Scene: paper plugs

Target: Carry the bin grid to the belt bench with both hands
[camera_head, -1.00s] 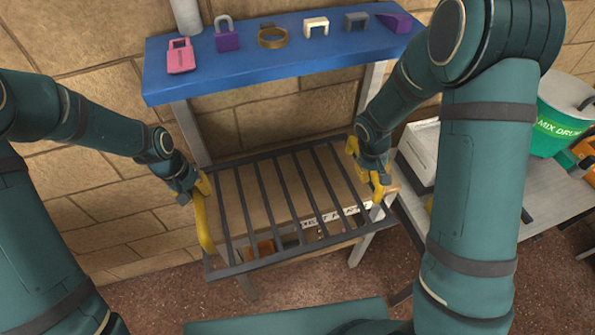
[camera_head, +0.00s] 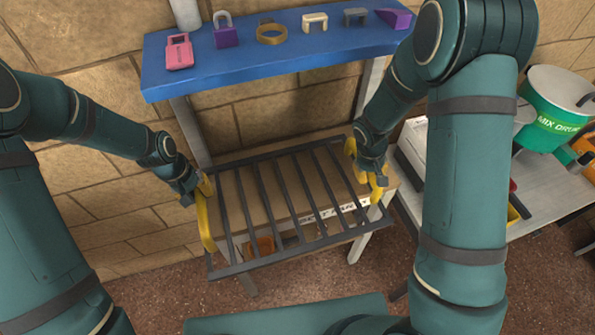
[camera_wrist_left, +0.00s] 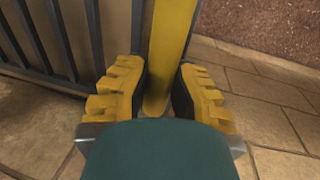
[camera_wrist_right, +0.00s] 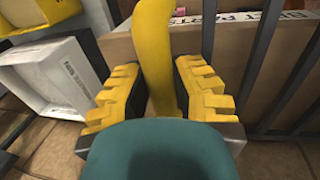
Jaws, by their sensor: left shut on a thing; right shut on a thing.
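The bin grid (camera_head: 281,196) is a dark barred frame with a yellow handle at each end. It is held in front of and above the wooden bench (camera_head: 262,182), whose label is partly hidden behind the bars and seems to read "BELT PARTS". My left gripper (camera_head: 203,190) is shut on the left yellow handle, which also shows between the jaws in the left wrist view (camera_wrist_left: 168,55). My right gripper (camera_head: 371,180) is shut on the right yellow handle, seen in the right wrist view (camera_wrist_right: 155,60). I cannot tell whether the grid touches the bench.
A blue shelf (camera_head: 270,66) above the bench carries a pink tag, a padlock, a ring and other small pieces. At right a grey table (camera_head: 548,192) holds a green-and-white drum (camera_head: 548,120) and a white box (camera_head: 413,145). Brown floor (camera_head: 330,280) is open in front.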

